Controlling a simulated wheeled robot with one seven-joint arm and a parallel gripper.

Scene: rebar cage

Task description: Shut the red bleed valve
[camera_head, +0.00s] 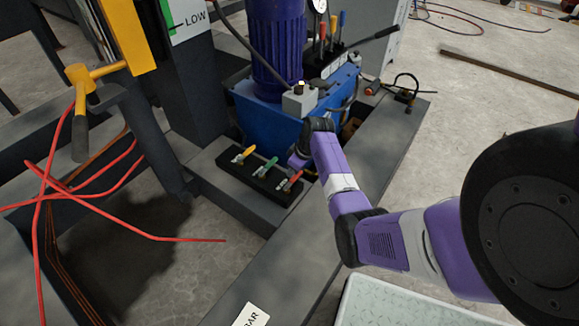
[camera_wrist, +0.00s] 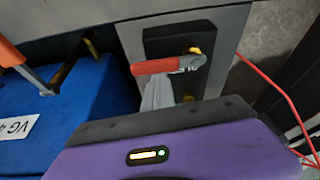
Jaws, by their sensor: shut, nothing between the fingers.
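The red bleed valve (camera_head: 290,182) is at the near right end of a black valve block (camera_head: 227,168), beside a yellow-handled valve (camera_head: 244,154) and a green-handled valve (camera_head: 268,167). In the wrist view its red handle (camera_wrist: 153,67) points left, across the block and past its edge, with a metal lever and brass fitting at its right end. My gripper (camera_wrist: 158,90) is shut and empty, its pale fingers just below the handle in that view. I cannot tell whether they touch it. In the head view my gripper (camera_head: 298,161) is low beside the red valve, partly hidden.
The blue power unit (camera_head: 250,115) with its purple motor (camera_head: 276,45) stands right behind the block. A dark steel column (camera_head: 190,85) rises to the left. Red hoses (camera_head: 130,228) cross at left. Concrete floor (camera_head: 470,90) is open at upper right.

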